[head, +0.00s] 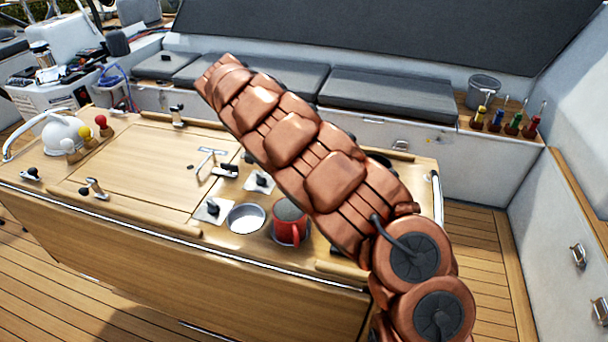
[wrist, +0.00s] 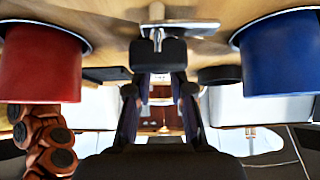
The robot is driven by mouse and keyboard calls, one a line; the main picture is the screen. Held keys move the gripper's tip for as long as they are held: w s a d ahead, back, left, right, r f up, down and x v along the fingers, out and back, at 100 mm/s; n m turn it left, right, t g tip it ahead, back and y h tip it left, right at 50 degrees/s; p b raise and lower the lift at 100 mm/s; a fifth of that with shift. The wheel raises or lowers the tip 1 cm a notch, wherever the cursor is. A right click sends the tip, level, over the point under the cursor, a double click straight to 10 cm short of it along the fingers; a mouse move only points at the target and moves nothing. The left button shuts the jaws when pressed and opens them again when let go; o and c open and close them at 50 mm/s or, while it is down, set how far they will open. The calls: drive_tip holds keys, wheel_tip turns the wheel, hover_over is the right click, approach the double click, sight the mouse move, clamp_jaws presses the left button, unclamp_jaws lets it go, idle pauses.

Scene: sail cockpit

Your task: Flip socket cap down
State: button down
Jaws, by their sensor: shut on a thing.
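In the wrist view my gripper (wrist: 159,80) points at the wooden table top, which fills the upper edge of the picture. Its two dark fingers are shut on a black block, which looks like the socket cap (wrist: 158,54). The cap stands out from a pale metal plate (wrist: 185,26) on the wood, with a short metal pin beside it. The exact grip is partly hidden by the cap. In the head view my copper-coloured arm covers my gripper and this cap. Two other square plates with black fittings (head: 211,210) (head: 262,182) show left of the arm.
A red mug (head: 290,224) stands in a table holder, left in the wrist view (wrist: 42,65). A blue mug (wrist: 284,55) is close on the right there. An empty round holder (head: 247,218) and a T-shaped metal handle (head: 206,160) are on the table.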

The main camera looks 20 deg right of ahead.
drive_tip(key=shift+f, duration=0.15)
drive_tip(key=c, duration=1)
unclamp_jaws()
drive_tip(key=shift+s+d+r, duration=0.1)
drive_tip(key=shift+r, duration=0.1)
